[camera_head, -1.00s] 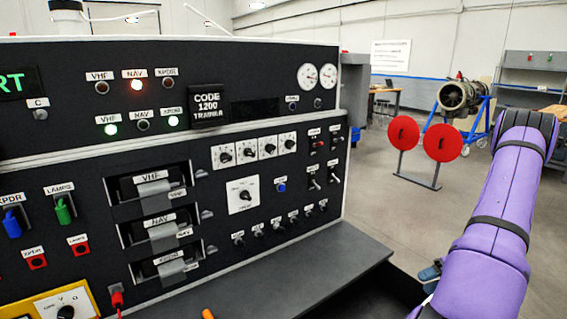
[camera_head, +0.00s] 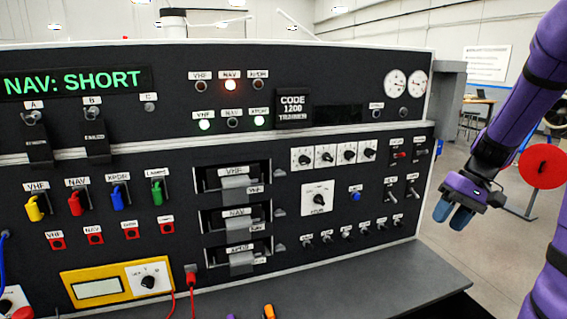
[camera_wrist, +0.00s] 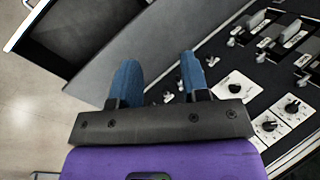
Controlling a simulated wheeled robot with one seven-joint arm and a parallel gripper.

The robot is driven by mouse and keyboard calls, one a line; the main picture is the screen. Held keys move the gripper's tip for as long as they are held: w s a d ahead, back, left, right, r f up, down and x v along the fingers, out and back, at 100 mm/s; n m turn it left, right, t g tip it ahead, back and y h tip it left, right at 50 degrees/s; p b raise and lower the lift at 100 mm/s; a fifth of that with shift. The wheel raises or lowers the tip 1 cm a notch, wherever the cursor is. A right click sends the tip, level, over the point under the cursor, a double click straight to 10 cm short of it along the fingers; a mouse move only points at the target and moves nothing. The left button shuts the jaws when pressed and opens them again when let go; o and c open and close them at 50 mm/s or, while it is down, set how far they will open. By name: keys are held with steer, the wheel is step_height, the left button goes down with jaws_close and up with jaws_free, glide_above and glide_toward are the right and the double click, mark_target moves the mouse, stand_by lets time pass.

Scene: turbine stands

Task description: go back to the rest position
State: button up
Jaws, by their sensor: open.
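My gripper (camera_head: 455,214) is at the right end of the trainer panel in the head view, on my purple arm, with its blue fingertips pointing down. In the wrist view my gripper (camera_wrist: 157,82) has its two blue fingers spread apart with nothing between them. It is clear of the panel in the head view. The black trainer panel (camera_head: 130,158) fills most of the head view. Its display (camera_head: 75,84) reads "NAV: SHORT" in green.
A dark ledge (camera_head: 430,280) runs along the panel's foot. A yellow meter (camera_head: 117,283) and red leads sit at the lower left. An orange-tipped item (camera_head: 268,311) lies at the bottom edge. A red disc on a stand (camera_head: 542,166) is behind my arm. Open floor (camera_head: 490,262) shows at right.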

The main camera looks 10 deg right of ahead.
steer(key=s+a+r+n+t+h, duration=0.1)
steer(key=s+a+r+t+h, duration=0.1)
steer(key=s+a+r, duration=0.5)
steer(key=s+a+r+n+t+h, duration=0.2)
steer(key=s+a+r, duration=0.4)
steer(key=a, duration=0.7)
steer(key=shift+s+r+t+h, duration=0.35)
steer(key=shift+s+t+h, duration=0.15)
steer(key=shift+t, duration=0.1)
